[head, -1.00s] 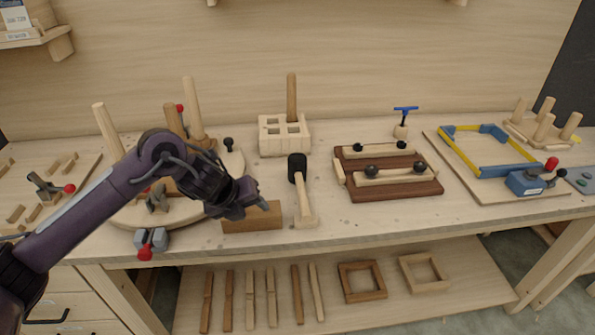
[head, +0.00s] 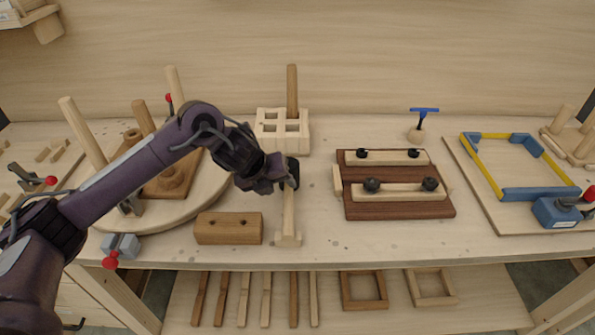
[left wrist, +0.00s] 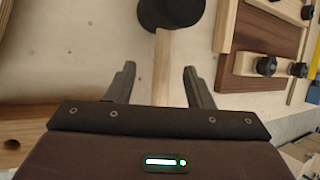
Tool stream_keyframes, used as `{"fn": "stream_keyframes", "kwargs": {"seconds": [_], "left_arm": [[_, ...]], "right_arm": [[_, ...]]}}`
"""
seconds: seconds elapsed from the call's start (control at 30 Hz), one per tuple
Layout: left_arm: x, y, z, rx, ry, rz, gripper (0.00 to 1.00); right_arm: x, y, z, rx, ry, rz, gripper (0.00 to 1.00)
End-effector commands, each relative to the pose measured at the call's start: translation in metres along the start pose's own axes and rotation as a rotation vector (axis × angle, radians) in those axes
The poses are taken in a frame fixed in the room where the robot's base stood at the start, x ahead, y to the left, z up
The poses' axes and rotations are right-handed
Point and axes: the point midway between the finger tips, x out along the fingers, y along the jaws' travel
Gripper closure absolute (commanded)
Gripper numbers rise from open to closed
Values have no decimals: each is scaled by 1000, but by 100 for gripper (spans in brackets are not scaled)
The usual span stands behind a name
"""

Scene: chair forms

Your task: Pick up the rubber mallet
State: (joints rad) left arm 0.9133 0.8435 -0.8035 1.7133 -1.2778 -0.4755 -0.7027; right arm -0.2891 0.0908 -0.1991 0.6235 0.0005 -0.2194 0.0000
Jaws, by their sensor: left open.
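The rubber mallet has a black head and a pale wooden handle (head: 288,217). It lies on the bench in the middle of the head view, handle toward the front edge. My left gripper (head: 284,178) is over the mallet near its head and partly hides it. In the left wrist view the mallet's black head (left wrist: 171,12) is at the top, beyond the fingertips. The handle runs down between the two open fingers (left wrist: 158,75). I cannot tell from these views whether the fingers touch it. My right gripper is not in view.
A slotted wooden holder (head: 268,140) stands behind. A round board with pegs (head: 110,225) is at left.

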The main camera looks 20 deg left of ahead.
Motion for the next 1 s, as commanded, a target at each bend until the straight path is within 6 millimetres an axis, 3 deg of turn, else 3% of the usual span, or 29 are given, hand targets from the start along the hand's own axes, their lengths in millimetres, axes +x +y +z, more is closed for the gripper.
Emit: {"fn": "stream_keyframes", "kwargs": {"seconds": [0.27,0.4,0.73,1.0], "left_arm": [[34,-8,0,-3,3,0,53],[55,-8,0,-2,3,0,53],[64,-8,0,0,-1,1,53],[64,-8,0,0,-1,0,87]], "right_arm": [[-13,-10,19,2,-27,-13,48],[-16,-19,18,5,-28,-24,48],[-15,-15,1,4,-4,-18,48],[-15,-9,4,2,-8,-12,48]]}}
